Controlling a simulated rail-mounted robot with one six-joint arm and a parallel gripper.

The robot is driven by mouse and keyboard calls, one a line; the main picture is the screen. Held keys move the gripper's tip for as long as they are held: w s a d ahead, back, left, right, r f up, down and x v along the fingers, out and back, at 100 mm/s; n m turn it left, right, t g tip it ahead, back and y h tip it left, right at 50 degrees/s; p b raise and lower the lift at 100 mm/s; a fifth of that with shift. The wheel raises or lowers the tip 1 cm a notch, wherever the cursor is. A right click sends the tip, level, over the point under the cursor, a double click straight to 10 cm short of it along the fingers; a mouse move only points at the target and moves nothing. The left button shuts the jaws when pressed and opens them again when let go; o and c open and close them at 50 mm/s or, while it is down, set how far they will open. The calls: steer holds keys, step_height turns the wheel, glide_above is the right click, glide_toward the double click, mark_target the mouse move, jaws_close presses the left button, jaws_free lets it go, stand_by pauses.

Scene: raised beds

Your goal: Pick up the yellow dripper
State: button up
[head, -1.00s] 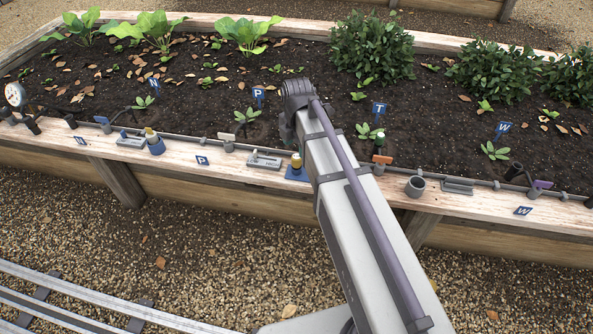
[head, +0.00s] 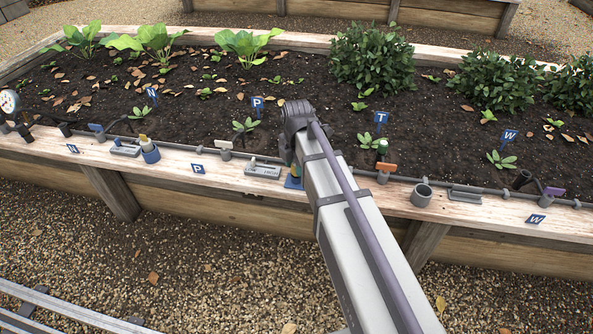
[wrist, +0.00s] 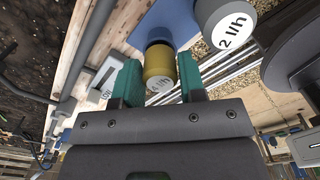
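The yellow dripper (wrist: 160,62) is between the two green fingers of my gripper (wrist: 160,80) in the wrist view. It fills nearly the whole gap, and I cannot tell whether the fingers press on it. Its round end with small lettering faces the camera. Its far end is at a blue base (wrist: 168,20). My arm hides the gripper there.
A grey dripper marked 2 l/h (wrist: 229,27) is close to the right finger in the wrist view. A grey block (head: 263,171) lies left of the blue base on the wooden ledge (head: 230,180). A blue cup (head: 149,153) stands farther left, a grey cup (head: 421,195) to the right.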

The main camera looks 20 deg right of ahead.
steer(key=c, duration=0.5)
steer(key=shift+r, duration=0.1)
step_height(320, 180, up, 13)
steer(key=p, duration=1.3)
steer(key=shift+r+p, duration=0.2)
steer(key=shift+p, duration=0.1)
steer(key=shift+f, duration=0.1)
